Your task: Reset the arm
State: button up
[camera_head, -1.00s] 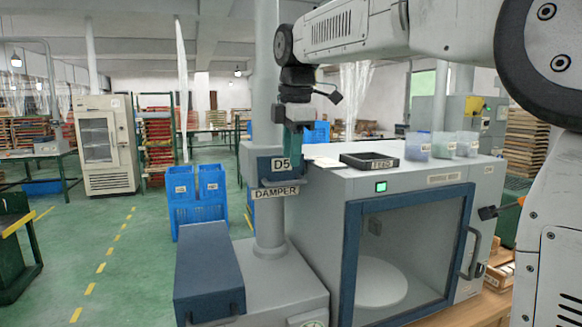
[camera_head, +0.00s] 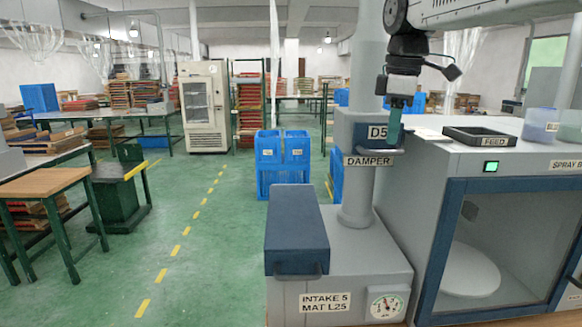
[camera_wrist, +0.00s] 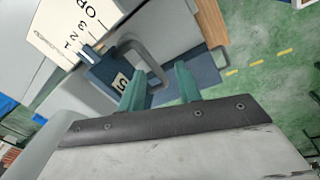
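My gripper (camera_head: 394,128) points down at the damper on the grey pipe, at the right side of the dark blue D5 block (camera_head: 366,138). Its teal fingers stand apart in the wrist view (camera_wrist: 158,80), so it looks open. A grey bar-like handle (camera_wrist: 157,68) shows just beyond and between the fingertips. The D5 block also shows in the wrist view (camera_wrist: 108,73), left of the fingers. I cannot tell whether the fingers touch the block or handle. My arm comes in from the upper right in the head view.
The spray booth (camera_head: 450,160) stands close on the right, with a black FEED tray (camera_head: 480,142) and bins (camera_head: 540,125) on top. The intake box with its dark blue lid (camera_head: 296,225) is below left. Blue crates (camera_head: 283,185) stand behind.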

jog(key=s+d+f+m, duration=0.1)
jog(key=s+f+m, duration=0.3)
jog(key=s, duration=0.6)
jog(key=s+d+f+m, duration=0.1)
jog(key=s+f+m, duration=0.4)
jog(key=s+f, duration=0.4)
jog(key=s+d+f+m, duration=0.2)
jog(key=s+f+m, duration=0.2)
jog(key=s, duration=0.9)
notch_tip(320, 180, down, 3)
jog(key=shift+r+m, duration=0.15)
jog(key=shift+m, duration=0.15)
jog(key=shift+w, duration=0.1)
